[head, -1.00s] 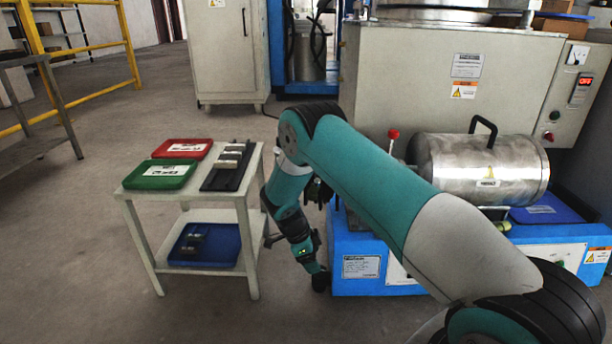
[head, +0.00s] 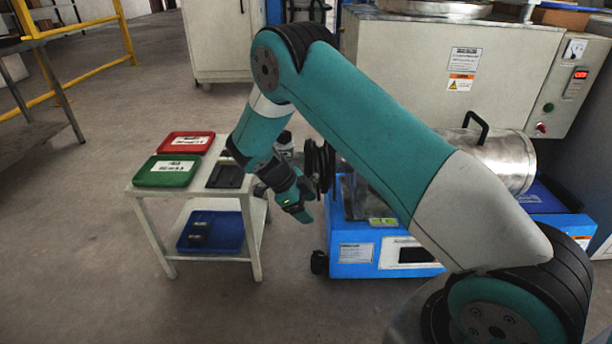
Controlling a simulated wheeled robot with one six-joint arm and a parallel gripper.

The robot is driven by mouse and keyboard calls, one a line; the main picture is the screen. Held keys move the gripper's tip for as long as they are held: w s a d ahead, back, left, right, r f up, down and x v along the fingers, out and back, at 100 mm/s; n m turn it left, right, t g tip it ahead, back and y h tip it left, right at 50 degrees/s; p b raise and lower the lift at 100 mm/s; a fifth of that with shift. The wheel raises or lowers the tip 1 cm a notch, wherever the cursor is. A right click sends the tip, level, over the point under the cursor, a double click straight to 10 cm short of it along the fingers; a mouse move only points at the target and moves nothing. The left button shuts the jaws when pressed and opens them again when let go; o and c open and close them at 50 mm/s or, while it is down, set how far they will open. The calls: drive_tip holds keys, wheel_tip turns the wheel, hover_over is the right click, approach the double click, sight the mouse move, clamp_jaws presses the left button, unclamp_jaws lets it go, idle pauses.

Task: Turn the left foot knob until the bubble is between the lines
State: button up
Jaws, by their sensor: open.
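The blue machine base (head: 352,262) stands at centre right, with a black left foot knob (head: 319,262) low at its left front corner. A small yellow-green level (head: 383,222) sits on its front top edge; its bubble and lines are too small to read. My arm covers much of the machine, and the right foot is hidden.
A small table (head: 205,196) at left holds a red tray (head: 187,142), a green tray (head: 167,172) and a black tray (head: 226,177). A blue tray (head: 212,231) is on its lower shelf. A steel drum (head: 505,160) lies on the base. Floor in front is clear.

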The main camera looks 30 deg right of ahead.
wheel_tip(320, 180, up, 10)
drive_tip(key=s+a+n+p, duration=0.2)
drive_tip(key=p, duration=0.1)
drive_tip(key=shift+f+n+p, duration=0.15)
drive_tip(key=shift+n+p, duration=0.25)
